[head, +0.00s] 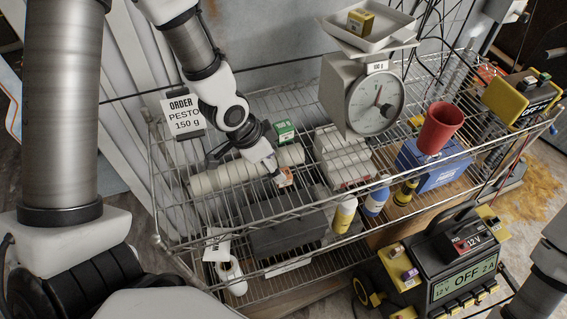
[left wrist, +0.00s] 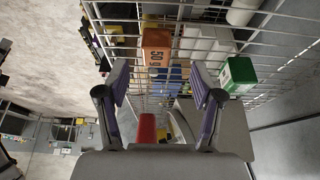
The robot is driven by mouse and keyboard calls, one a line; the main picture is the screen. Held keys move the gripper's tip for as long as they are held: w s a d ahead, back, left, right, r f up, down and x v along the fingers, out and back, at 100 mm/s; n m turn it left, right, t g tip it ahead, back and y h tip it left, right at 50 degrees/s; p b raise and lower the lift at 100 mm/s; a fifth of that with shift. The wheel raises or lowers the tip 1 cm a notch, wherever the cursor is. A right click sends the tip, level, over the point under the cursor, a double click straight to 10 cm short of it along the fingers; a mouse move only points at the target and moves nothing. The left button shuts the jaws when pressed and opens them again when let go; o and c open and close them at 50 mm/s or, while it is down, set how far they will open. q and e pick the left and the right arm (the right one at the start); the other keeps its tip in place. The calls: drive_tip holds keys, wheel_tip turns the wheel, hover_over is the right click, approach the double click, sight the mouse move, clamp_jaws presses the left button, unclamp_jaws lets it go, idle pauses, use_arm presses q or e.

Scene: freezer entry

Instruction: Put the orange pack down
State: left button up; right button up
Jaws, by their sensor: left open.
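The orange pack (head: 285,177) is a small box with a white label, on the wire shelf (head: 215,215) beside a white roll. In the left wrist view the orange pack (left wrist: 156,45) stands upright on the shelf wires, with "50 g" lettering, just past and between the fingertips. My left gripper (left wrist: 160,82) is open, with a clear gap between its purple pads and nothing held. In the head view the left gripper (head: 245,160) is low over the shelf, next to the orange pack. My right gripper is out of view.
A green pack (head: 285,131) stands behind the orange one. A dial scale (head: 362,95) carries a small yellow-brown box (head: 360,21) in its tray. White boxes (head: 342,155), bottles (head: 345,214), a red cup (head: 440,127) and a blue box (head: 432,165) stand right. A grey bin (head: 288,235) is in front.

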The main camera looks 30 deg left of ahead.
use_arm(q)
drive_tip(key=shift+s+d+f, duration=0.15)
drive_tip(key=shift+d+f, duration=0.05)
drive_tip(key=shift+d, duration=0.1)
drive_tip(key=shift+d+f+p, duration=0.4)
drive_tip(key=shift+f+p, duration=0.4)
drive_tip(key=shift+p, duration=0.1)
drive_tip(key=w+f, duration=0.1)
drive_tip(key=f, duration=0.1)
drive_tip(key=shift+w+d+f, duration=0.15)
drive_tip(key=shift+w+f, duration=0.45)
drive_tip(key=shift+f, duration=0.05)
drive_tip(key=shift+s+d+r, duration=0.1)
drive_tip(key=shift+s+d, duration=0.05)
drive_tip(key=shift+s, duration=0.05)
drive_tip(key=shift+c, duration=0.4)
drive_tip(key=shift+s, duration=0.1)
drive_tip(key=c, duration=1.1)
clamp_jaws()
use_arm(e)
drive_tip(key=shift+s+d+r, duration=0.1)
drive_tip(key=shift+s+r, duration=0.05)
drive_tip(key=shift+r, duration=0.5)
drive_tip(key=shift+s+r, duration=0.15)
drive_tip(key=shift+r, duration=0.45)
